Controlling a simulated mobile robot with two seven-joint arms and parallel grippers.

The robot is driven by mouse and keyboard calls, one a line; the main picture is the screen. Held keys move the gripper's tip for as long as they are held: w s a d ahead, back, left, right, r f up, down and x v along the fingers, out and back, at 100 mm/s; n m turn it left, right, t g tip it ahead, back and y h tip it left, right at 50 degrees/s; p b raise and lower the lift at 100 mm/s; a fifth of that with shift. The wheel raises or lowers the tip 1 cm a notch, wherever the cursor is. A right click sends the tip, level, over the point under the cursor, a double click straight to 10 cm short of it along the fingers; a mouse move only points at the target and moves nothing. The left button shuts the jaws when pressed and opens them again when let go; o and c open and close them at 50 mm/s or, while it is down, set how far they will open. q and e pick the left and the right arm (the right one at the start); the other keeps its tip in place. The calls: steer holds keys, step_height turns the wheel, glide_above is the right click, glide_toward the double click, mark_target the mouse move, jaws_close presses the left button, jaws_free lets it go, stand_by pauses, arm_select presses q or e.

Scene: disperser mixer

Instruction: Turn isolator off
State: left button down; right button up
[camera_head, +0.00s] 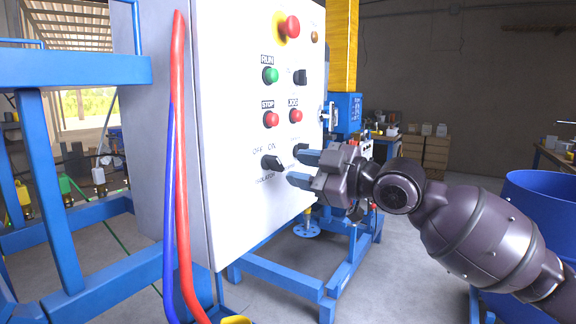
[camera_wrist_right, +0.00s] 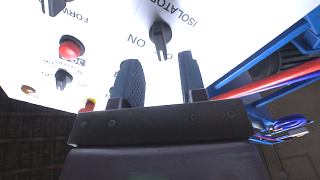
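The isolator switch (camera_head: 271,163) is a black rotary knob low on the white control panel (camera_head: 240,215), under the labels OFF and ON. The right gripper's fingers (camera_wrist_right: 158,75) are apart in the wrist view, with a visible gap short of the knob. My left gripper is not in view.
Above the knob are a red STOP button (camera_head: 271,119), a red JOG button (camera_head: 296,116), a green RUN button (camera_head: 270,75) and a red emergency stop (camera_head: 289,27). Red and blue hoses (camera_head: 181,180) hang along the panel's left side. A blue drum (camera_head: 545,210) stands at right.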

steer(key=v, duration=0.6)
steer(key=shift+s+d, duration=0.25)
steer(key=shift+d, duration=0.05)
